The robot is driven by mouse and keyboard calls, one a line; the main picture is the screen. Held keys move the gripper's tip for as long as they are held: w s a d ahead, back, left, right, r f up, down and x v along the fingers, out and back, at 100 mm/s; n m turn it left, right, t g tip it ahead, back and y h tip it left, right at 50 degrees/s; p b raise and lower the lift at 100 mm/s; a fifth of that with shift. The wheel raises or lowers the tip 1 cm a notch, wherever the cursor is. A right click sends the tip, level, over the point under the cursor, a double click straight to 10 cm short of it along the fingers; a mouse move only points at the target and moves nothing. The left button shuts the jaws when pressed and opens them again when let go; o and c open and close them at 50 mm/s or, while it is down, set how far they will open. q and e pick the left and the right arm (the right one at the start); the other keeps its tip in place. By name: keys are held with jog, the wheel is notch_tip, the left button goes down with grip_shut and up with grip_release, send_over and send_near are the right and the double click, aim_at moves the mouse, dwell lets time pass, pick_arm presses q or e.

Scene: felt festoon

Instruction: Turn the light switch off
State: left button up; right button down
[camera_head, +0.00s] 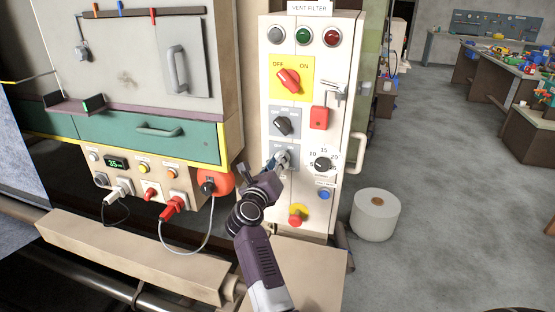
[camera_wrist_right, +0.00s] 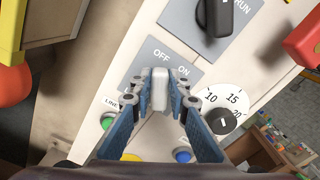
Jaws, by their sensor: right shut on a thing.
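The switch (camera_wrist_right: 160,88) is a pale grey lever on a grey plate (camera_wrist_right: 142,66) marked OFF and ON. The plate sits on the cream panel (camera_head: 346,75) headed VENT FILTER, below another grey plate with a black knob (camera_head: 283,126). My right gripper (camera_head: 281,160) is at this lower plate. In the right wrist view its blue-padded fingers (camera_wrist_right: 160,90) are shut on the lever, one on each side. Whether the lever stands at OFF or ON is hard to tell. My left gripper is not in view.
A red rotary switch (camera_head: 289,80) on a yellow plate sits higher on the panel. A numbered dial (camera_head: 323,163), a blue button (camera_head: 324,194) and a red mushroom button (camera_head: 297,215) are close by. A white roll (camera_head: 376,214) stands on the floor to the right.

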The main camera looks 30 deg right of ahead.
jog(key=shift+d, duration=0.1)
jog(key=c, duration=1.8)
grip_release()
jog(key=shift+f, duration=0.1)
jog(key=shift+c, duration=0.2)
